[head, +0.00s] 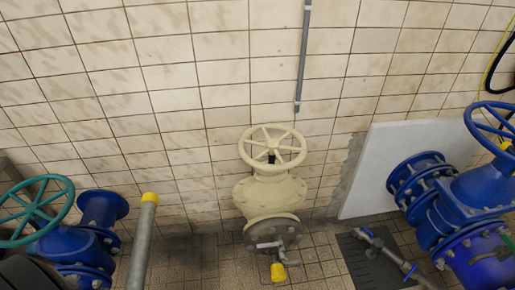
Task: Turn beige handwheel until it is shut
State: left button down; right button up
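The beige handwheel (272,147) sits near the middle of the head view, in front of the tiled wall. It is a round spoked wheel, seen at a slant from above. It is mounted on top of a beige valve body (270,194), with a short dark stem showing between the spokes. How far the valve is open cannot be told. Neither of my grippers shows in this view, and nothing touches the wheel.
A blue valve with a teal handwheel (35,210) stands at left. A grey post with a yellow cap (148,220) stands left of the beige valve. A yellow-ended tap (277,268) is below it. A large blue valve (465,205) stands at right.

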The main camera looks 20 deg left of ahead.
aim_at(272, 146)
jog(key=i+j+u, duration=0.15)
jog(key=i, duration=0.3)
jog(key=i+j+u, duration=0.15)
jog(key=i, duration=0.35)
jog(key=i+j+u, duration=0.2)
jog(key=i, duration=0.3)
